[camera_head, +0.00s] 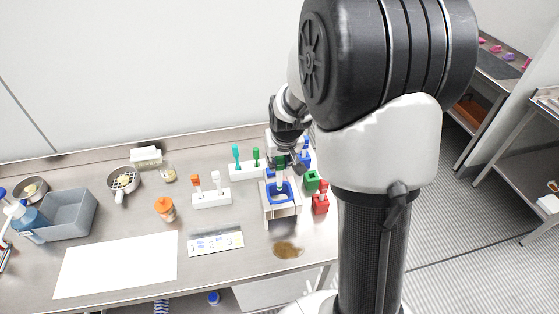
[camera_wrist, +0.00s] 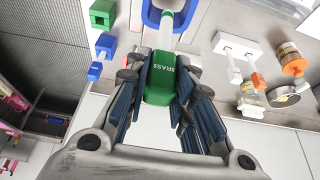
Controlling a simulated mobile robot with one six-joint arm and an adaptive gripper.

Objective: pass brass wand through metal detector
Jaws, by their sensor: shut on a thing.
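The brass wand has a green handle marked BRASS (camera_wrist: 160,85) and a pale rod (camera_wrist: 166,31). My gripper (camera_wrist: 168,72) is shut on the handle. In the head view my gripper (camera_head: 284,157) is above the metal detector, partly hidden by my arm. The detector has a blue ring (camera_head: 270,192) on a pale stand (camera_head: 283,215). In the wrist view the blue ring (camera_wrist: 151,14) is at the top edge, cut off by the frame. The rod's far end overlaps the ring's opening; I cannot tell how deep it reaches.
White racks hold teal and green wands (camera_head: 247,170) and orange and white wands (camera_head: 211,198). A green block (camera_head: 312,180) and a red block (camera_head: 320,204) stand close right of the detector. A numbered plate (camera_head: 215,241) and brown stain (camera_head: 288,250) lie in front.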

